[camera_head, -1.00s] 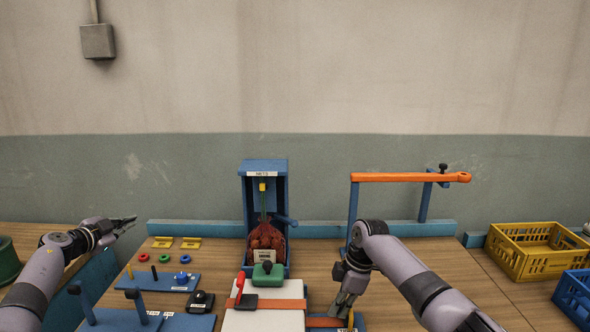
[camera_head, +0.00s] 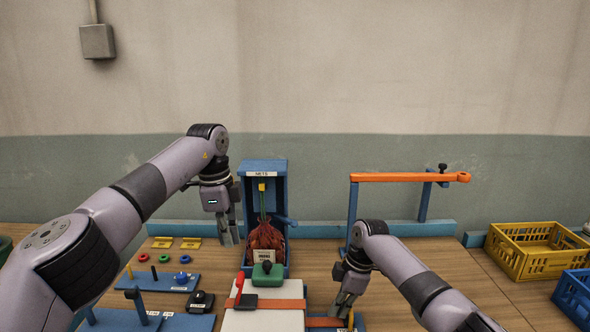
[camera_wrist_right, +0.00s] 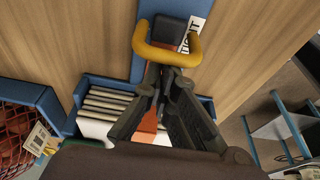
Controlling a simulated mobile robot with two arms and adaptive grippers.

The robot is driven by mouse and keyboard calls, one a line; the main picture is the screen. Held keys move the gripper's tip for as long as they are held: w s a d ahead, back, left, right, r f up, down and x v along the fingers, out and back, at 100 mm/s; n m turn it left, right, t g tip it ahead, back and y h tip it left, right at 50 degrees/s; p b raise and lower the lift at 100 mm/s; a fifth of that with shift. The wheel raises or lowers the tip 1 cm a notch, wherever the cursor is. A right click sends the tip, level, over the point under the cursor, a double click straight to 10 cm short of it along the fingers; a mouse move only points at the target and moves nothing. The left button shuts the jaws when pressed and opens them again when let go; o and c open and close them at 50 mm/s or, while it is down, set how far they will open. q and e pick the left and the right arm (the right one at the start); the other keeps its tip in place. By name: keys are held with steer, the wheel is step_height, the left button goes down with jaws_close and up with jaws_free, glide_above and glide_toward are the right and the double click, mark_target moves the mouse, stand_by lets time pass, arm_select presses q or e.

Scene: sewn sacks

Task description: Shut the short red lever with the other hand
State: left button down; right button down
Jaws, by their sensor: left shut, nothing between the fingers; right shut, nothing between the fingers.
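The short red lever (camera_head: 239,286) stands up, tilted slightly, from a dark base at the left of the white pad (camera_head: 262,320) in the head view. An orange strap (camera_head: 288,304) crosses the pad. My left gripper (camera_head: 231,241) points down, shut and empty, in the air above and slightly left of the lever, apart from it. My right gripper (camera_head: 343,313) is shut and empty, low at the strap's right end. In the right wrist view its fingertips (camera_wrist_right: 162,76) are at a yellow loop handle (camera_wrist_right: 168,54); I cannot tell whether they touch it.
A blue stand (camera_head: 281,174) holds a red net sack (camera_head: 266,238) just behind the pad. Blue boards (camera_head: 150,283) with pegs and rings lie left. An orange bar (camera_head: 405,177) on blue posts stands right. A yellow crate (camera_head: 525,262) and a blue crate (camera_head: 577,294) are far right.

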steer(key=shift+d+f, duration=0.1)
arm_select(q)
steer(key=shift+y, duration=0.6)
steer(key=f, duration=0.6)
steer(key=s+f, duration=0.1)
steer(key=f, duration=0.2)
steer(key=shift+a+f, duration=0.25)
steer(key=shift+d, duration=1.95)
steer(key=shift+f, duration=0.1)
steer(key=shift+d+f, duration=0.7)
